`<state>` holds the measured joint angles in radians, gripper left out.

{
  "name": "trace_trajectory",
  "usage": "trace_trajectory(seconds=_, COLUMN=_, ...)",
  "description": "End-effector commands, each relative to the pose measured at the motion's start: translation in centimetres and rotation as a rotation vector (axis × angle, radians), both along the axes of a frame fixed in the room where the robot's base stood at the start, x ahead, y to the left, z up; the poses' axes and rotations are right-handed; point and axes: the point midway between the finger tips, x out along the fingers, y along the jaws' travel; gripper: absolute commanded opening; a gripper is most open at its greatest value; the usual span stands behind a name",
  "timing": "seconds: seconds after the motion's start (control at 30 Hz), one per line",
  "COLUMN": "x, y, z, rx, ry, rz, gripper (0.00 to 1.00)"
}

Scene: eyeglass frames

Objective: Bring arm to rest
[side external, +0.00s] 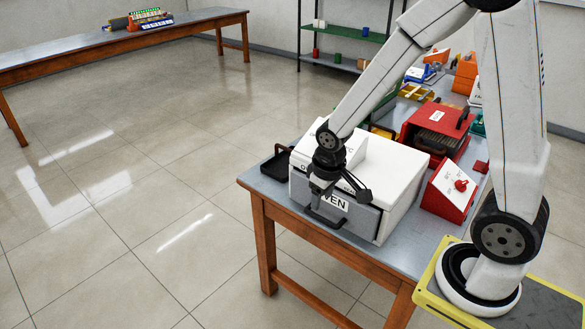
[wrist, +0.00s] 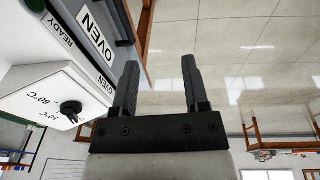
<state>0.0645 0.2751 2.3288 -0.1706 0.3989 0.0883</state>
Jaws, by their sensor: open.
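My gripper (side external: 322,190) is in front of the white and grey oven (side external: 395,165) in the side view, close to its grey front, which bears an OVEN label. In the wrist view my gripper (wrist: 157,80) shows two dark fingers spread apart with nothing between them. The oven (wrist: 75,50) fills the left of the wrist view, with its READY and OVEN labels and a control box (wrist: 55,95) with a black knob. The oven's black handle (side external: 325,218) is low on its front, just below my gripper. I cannot tell whether the gripper touches the oven.
The oven stands on a grey-topped table (side external: 258,188) with wooden legs. A black tray (side external: 275,165) lies to its left. A red control box (side external: 448,190) and a red case (side external: 437,130) stand to its right. Open tiled floor (side external: 130,180) lies left of the table.

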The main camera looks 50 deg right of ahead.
Motion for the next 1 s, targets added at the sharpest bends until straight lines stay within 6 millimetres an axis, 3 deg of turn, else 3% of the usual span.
trace_trajectory(seconds=0.2, x=-3.2, y=2.1, z=2.2, rx=0.044, ry=-0.057, rz=0.006, gripper=0.58)
trace_trajectory(seconds=0.4, x=-5.1, y=3.1, z=3.0, rx=0.068, ry=-0.085, rz=0.008, gripper=0.58)
trace_trajectory(seconds=1.0, x=-5.6, y=3.4, z=3.1, rx=0.075, ry=-0.092, rz=0.008, gripper=0.58)
